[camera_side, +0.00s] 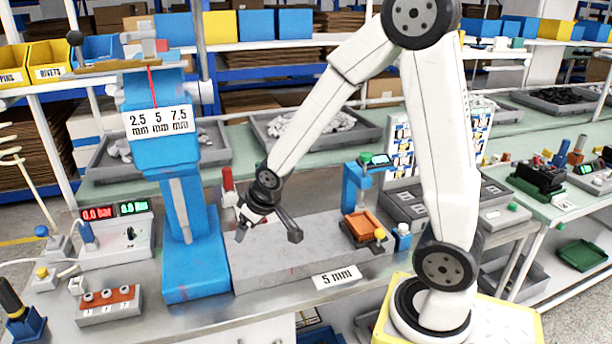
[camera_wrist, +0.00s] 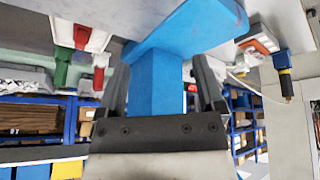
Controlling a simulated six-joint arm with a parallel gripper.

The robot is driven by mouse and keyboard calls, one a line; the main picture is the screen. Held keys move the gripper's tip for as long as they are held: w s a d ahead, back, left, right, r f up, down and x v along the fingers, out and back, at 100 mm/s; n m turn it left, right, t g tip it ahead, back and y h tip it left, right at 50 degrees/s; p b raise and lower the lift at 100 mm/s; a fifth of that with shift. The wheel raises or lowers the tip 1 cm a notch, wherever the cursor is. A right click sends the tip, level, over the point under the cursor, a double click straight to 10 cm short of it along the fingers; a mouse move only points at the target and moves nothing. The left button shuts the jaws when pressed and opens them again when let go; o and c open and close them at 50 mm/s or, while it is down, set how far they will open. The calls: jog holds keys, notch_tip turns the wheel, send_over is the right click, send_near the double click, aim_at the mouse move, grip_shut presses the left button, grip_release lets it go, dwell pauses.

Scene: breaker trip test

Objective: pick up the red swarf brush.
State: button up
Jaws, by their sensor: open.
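A small upright red piece (camera_side: 227,179) with a grey lower part stands behind the grey slab, right of the blue press column. It looks like the red swarf brush, but I cannot be sure. My gripper (camera_side: 267,229) is low over the slab, in front and to the right of this piece and apart from it. Its two dark fingers are spread with nothing between them. In the wrist view, my gripper (camera_wrist: 161,68) frames the blue column behind. A red upright piece (camera_wrist: 98,62) shows left of the fingers there; I cannot tell if it is the same one.
The blue press (camera_side: 195,262) stands close on the left of my gripper. The grey slab (camera_side: 300,262) lies below it, with a "5 mm" label. An orange tray (camera_side: 359,224) and blue stand (camera_side: 353,190) are to the right. A display unit (camera_side: 118,240) is at left.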

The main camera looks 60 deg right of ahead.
jog(key=w+d+t+h, duration=0.1)
jog(key=w+d+t, duration=0.4)
jog(key=w+d, duration=1)
jog(key=t+y, duration=0.2)
jog(key=t, duration=0.1)
send_near(230, 172)
jog(key=x, duration=0.4)
jog(key=shift+d+n, duration=0.15)
jog(key=shift+n, duration=0.15)
jog(key=shift+x, duration=1.25)
jog(key=shift+x, duration=2.6)
jog(key=shift+c, duration=0.2)
grip_shut()
